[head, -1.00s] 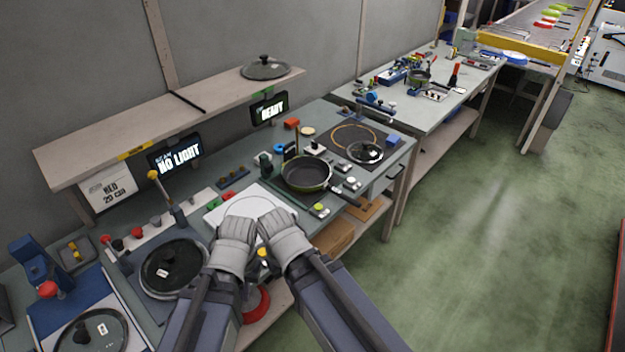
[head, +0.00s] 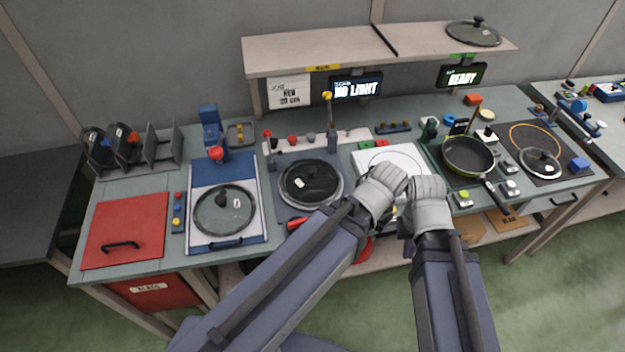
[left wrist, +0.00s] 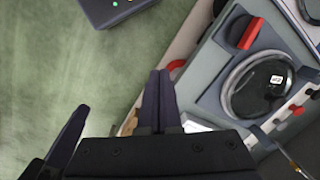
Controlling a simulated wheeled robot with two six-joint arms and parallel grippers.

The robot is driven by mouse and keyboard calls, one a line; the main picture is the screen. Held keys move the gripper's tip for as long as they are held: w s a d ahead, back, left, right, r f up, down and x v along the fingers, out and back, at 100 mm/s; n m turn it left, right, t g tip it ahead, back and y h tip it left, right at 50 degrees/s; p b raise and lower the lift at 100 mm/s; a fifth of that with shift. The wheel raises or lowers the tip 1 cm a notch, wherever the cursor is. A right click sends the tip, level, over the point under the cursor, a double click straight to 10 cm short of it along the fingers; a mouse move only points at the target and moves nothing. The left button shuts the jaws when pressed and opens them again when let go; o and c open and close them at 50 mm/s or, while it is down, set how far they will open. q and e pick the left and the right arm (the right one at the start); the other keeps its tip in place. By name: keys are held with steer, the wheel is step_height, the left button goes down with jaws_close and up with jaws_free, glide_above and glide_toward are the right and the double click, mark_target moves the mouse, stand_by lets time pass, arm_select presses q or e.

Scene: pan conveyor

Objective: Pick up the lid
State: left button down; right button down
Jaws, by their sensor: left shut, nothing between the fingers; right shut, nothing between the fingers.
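Several glass lids with dark knobs are in the head view. One lid (head: 224,209) lies on the blue-framed station, and another lid (head: 311,184) lies on the dark station to its right. That second lid also shows in the left wrist view (left wrist: 257,84). A third lid (head: 474,33) lies on the shelf, and one (head: 540,162) rests on the right mat. More lids (head: 98,147) stand in a rack at the left. My left gripper (head: 386,186) and right gripper (head: 426,192) are side by side near the white plate, both shut and empty, clear of every lid.
A black frying pan (head: 468,156) sits right of my grippers, its handle toward the front edge. A white plate (head: 390,160) lies behind them. A red panel with a handle (head: 125,229) is at the left. Screens read NO LIGHT (head: 356,87) and READY (head: 462,77).

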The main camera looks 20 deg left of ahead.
mark_target(311, 169)
arm_select(q)
steer(key=c, duration=1.6)
jaws_free()
